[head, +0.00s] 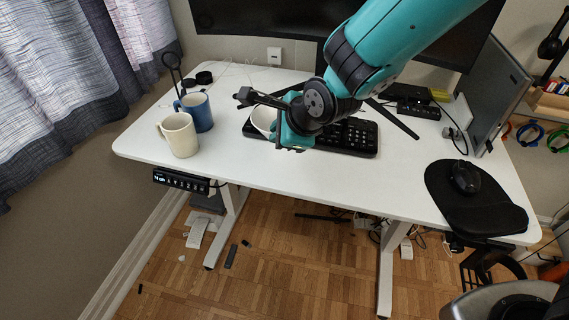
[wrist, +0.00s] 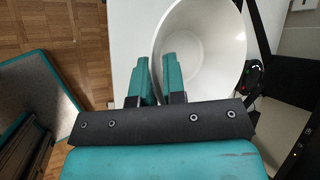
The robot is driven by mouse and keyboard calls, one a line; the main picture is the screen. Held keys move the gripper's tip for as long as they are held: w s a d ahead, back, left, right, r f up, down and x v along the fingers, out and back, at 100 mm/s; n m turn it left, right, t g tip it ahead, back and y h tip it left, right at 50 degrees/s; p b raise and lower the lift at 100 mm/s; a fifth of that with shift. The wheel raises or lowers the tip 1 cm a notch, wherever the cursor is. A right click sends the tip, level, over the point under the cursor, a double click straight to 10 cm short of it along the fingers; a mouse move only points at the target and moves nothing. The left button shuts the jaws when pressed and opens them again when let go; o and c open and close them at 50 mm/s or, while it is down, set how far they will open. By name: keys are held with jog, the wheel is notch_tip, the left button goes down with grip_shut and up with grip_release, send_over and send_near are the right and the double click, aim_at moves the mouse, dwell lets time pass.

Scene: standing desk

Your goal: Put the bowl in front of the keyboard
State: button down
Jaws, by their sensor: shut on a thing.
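The white bowl (head: 262,119) shows partly behind my gripper (head: 280,133) in the head view, over the left part of the black keyboard (head: 357,137). My gripper hides part of both. In the wrist view the bowl (wrist: 206,50) is large, with its open inside facing the camera. My gripper's fingers (wrist: 159,80) are shut on its near rim, one finger outside and one inside. I cannot tell whether the bowl's base touches anything.
A cream mug (head: 181,136) and a blue mug (head: 198,111) stand on the left of the white desk (head: 270,177). A black mouse (head: 466,177) lies on its pad (head: 470,212) at the right. The desk strip before the keyboard is clear.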

notch_tip(320, 180, down, 10)
jog(key=shift+f, duration=0.15)
jog(key=shift+b, duration=0.3)
jog(key=c, duration=1.2)
grip_release()
